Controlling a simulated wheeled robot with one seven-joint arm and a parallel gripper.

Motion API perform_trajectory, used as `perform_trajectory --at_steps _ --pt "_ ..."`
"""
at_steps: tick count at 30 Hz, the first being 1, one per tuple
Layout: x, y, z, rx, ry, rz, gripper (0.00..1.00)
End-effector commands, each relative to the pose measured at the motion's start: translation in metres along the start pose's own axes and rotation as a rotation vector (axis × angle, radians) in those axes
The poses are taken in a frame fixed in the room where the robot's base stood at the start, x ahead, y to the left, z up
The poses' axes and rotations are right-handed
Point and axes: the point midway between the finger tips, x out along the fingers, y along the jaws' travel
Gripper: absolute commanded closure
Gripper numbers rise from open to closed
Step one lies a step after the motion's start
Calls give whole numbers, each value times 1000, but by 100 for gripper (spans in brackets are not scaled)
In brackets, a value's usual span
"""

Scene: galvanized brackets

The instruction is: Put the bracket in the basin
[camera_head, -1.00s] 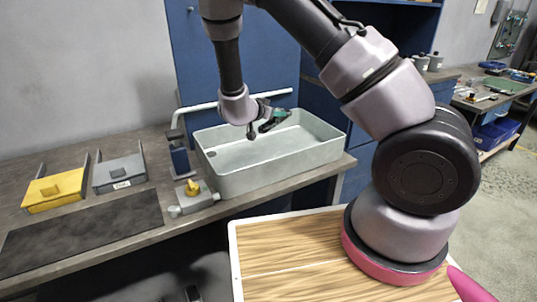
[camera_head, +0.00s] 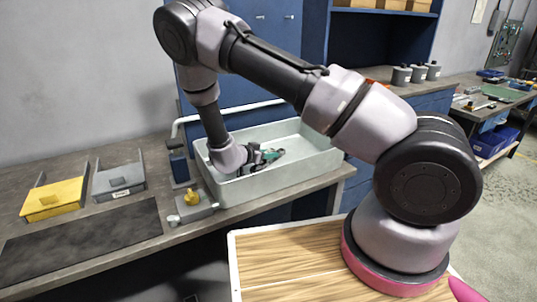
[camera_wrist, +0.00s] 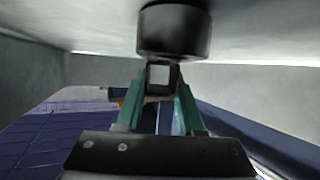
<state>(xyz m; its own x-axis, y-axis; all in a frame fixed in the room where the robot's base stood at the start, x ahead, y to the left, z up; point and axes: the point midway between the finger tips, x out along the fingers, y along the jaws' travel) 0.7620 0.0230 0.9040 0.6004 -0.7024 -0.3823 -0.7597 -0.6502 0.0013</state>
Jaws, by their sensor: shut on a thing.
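The basin (camera_head: 318,160) is a pale grey rectangular tub on the workbench in the head view. My gripper (camera_head: 277,155), with green fingers, is low inside it, towards its left half, with the fingers pointing right. In the wrist view my gripper (camera_wrist: 160,88) is shut on a small dark grey piece with a square opening, taken as the bracket (camera_wrist: 174,80). A dark rounded piece (camera_wrist: 175,32) shows just beyond it; I cannot tell whether it belongs to the bracket. In the head view the held piece is too small to make out, and its contact with the basin floor cannot be told.
A pale pipe (camera_head: 235,115) runs behind the basin. A grey block with a yellow knob (camera_head: 192,197) stands at its front left. A yellow tray (camera_head: 54,199), a grey tray (camera_head: 118,180) and a dark mat (camera_head: 82,238) lie left. A wood-topped surface (camera_head: 285,258) is in front.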

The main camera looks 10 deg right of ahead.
Motion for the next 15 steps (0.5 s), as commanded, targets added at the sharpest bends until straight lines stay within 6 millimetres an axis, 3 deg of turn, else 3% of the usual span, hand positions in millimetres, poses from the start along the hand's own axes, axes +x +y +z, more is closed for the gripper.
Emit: perform_trajectory --at_steps 9,10,12,15 --pt "1 0 2 1 1 -1 100" --pt "1 0 2 1 0 0 59" --pt "1 0 2 1 0 -1 33" --pt "1 0 2 1 0 0 33"
